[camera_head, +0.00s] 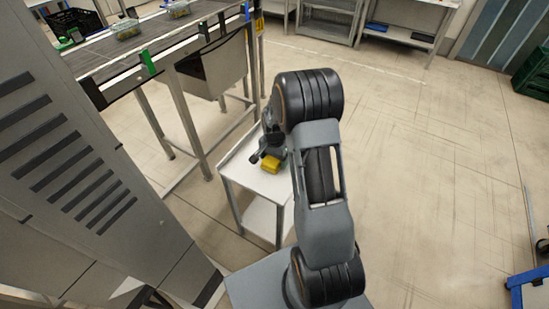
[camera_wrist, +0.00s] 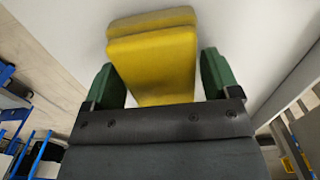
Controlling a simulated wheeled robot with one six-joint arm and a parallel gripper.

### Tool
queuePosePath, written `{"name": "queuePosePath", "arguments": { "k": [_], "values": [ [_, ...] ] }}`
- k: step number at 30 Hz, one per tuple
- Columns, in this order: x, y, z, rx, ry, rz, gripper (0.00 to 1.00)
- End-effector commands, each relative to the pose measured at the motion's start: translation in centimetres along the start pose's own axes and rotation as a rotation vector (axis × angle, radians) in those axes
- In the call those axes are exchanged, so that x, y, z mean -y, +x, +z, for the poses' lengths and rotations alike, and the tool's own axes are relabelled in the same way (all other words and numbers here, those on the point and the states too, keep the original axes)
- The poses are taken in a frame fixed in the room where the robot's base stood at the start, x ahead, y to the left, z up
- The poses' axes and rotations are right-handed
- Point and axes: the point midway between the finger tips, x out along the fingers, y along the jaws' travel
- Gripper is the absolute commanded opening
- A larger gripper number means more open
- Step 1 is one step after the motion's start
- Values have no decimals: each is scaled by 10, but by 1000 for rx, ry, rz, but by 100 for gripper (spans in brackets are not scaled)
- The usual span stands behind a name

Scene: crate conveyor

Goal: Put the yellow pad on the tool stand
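The yellow pad (camera_head: 270,165) is at the white top of a small stand (camera_head: 251,180), which I take to be the tool stand. In the wrist view the pad (camera_wrist: 155,60) lies between the two green fingers of my gripper (camera_wrist: 160,80), turned slightly against them. A narrow light gap shows between the pad and the right finger, so the gripper looks open around it. In the head view my gripper (camera_head: 262,155) is low over the stand, beside the pad. My arm hides the stand's right part; I cannot see the pad's underside.
A conveyor (camera_head: 110,55) with clear containers (camera_head: 127,29) runs at upper left, its metal legs near the stand. A grey cabinet (camera_head: 85,150) stands at left. Shelves (camera_head: 410,35) line the back. A blue cart (camera_head: 527,285) is at lower right.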

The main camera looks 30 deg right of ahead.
Motion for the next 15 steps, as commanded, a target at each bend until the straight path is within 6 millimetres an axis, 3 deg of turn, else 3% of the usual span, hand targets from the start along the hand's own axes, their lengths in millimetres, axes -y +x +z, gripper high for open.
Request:
{"name": "queuePosePath", "arguments": {
  "k": [4,15],
  "values": [
    [0,0,0,0,0,0,96],
    [0,-10,0,-1,0,-1,97]
  ]
}}
